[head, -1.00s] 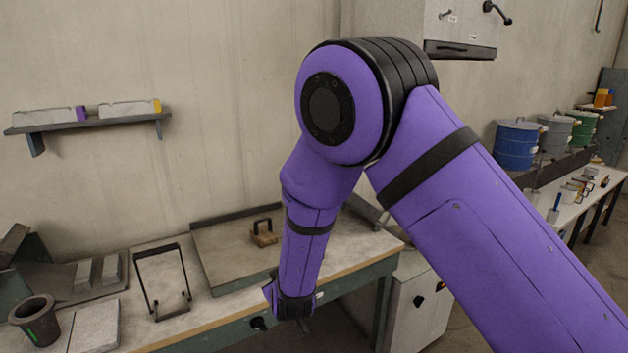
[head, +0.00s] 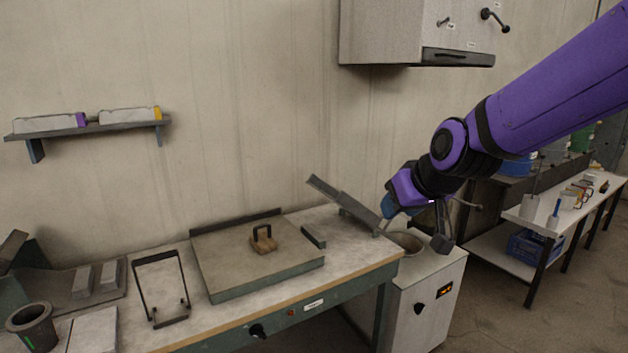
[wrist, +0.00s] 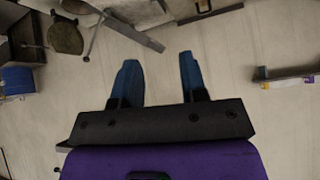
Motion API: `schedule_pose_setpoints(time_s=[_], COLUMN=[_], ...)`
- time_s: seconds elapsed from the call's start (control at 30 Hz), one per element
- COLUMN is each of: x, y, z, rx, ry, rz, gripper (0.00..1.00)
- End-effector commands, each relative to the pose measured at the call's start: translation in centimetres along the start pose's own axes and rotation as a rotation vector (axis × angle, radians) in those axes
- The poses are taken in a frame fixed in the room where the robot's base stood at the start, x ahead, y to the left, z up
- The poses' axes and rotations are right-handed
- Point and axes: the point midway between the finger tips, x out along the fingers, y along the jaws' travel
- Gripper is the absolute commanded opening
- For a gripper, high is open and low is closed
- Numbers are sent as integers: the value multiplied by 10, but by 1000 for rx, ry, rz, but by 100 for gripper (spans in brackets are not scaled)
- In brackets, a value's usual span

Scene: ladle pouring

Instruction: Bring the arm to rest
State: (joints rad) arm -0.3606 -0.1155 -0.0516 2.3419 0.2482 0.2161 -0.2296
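My arm reaches in from the upper right in the head view, bent and slanting down to the left. My gripper (head: 389,208) is above the back right of the workbench, by the slanted metal channel (head: 345,205) and the white furnace cabinet (head: 425,290). I cannot tell in the head view whether it touches the channel. In the wrist view the two blue fingers (wrist: 160,75) stand apart with nothing between them, facing the bare wall.
The workbench (head: 350,262) bears a flat tray (head: 225,265) with a wooden-based handle block (head: 263,240), a wire frame (head: 160,290) and a dark crucible (head: 33,325). A wall shelf (head: 90,128) is at left. A grey wall box (head: 400,35) hangs above.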

Motion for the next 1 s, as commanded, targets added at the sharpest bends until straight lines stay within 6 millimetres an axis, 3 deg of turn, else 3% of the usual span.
schedule_pose_setpoints(time_s=[0.03,0.3,0.6,0.8,1.0], x=[-20,-106,-184,-210,-216], y=[8,39,56,59,59], z=[6,55,127,160,168], rx=[17,95,193,240,253], ry=[-5,-86,-180,-221,-234], rz=[7,60,162,215,229], gripper=[39,39,39,39,39])
